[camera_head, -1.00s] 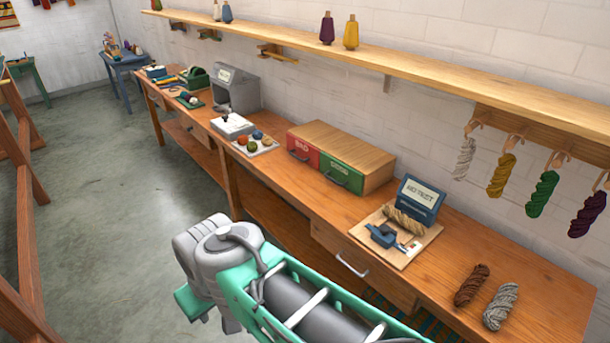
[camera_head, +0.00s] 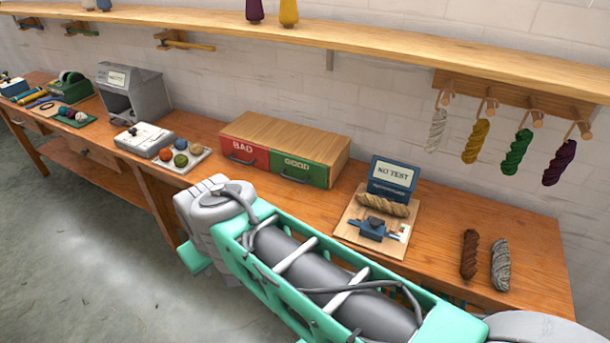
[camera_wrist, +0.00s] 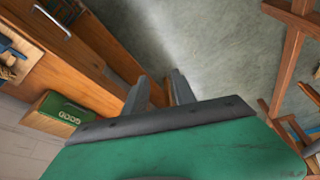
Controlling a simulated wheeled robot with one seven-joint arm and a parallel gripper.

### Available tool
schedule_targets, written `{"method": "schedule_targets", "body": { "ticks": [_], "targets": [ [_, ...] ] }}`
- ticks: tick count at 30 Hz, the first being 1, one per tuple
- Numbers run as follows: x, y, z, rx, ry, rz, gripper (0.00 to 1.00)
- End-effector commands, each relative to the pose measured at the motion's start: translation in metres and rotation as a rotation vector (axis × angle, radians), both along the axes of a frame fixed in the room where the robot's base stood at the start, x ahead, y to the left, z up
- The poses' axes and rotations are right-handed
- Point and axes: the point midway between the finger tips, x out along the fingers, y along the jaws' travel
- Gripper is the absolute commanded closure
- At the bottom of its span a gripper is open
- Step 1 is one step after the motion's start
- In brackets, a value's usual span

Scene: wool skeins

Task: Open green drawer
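The green drawer (camera_head: 299,170), labelled GOOD, is the right-hand front of a wooden box on the bench. It looks shut, and its dark bar handle (camera_head: 295,180) shows low on the front. In the wrist view the green drawer (camera_wrist: 66,110) lies at the lower left, with its label upside down. My gripper (camera_wrist: 158,88) has its two grey fingers apart with nothing between them. It points past the bench edge toward the floor, clear of the drawer. In the head view the fingers are hidden; my arm's grey wrist end is in front of the bench.
The red BAD drawer (camera_head: 244,155) sits left of the green one. A tray of wool balls (camera_head: 183,157) stands farther left. A board with a NO TEST sign (camera_head: 391,178) and a skein stands to the right. The wooden bench edge lies between my arm and the box.

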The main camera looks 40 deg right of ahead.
Motion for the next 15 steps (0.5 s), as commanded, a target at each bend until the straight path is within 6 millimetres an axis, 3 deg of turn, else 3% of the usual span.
{"method": "schedule_targets", "body": {
  "ticks": [2,4,6,8,9,12,15],
  "targets": [
    [0.042,-0.03,-0.031,-0.077,-0.039,-0.029,0.68],
    [0.096,-0.081,-0.062,-0.218,-0.091,-0.06,0.68],
    [0.145,-0.146,-0.097,-0.422,-0.126,-0.081,0.68],
    [0.176,-0.203,-0.124,-0.625,-0.127,-0.081,0.68],
    [0.189,-0.237,-0.14,-0.762,-0.112,-0.071,0.68],
    [0.205,-0.298,-0.166,-1.064,-0.041,-0.024,0.68],
    [0.208,-0.326,-0.175,-1.255,0.026,0.023,0.68]
  ]
}}
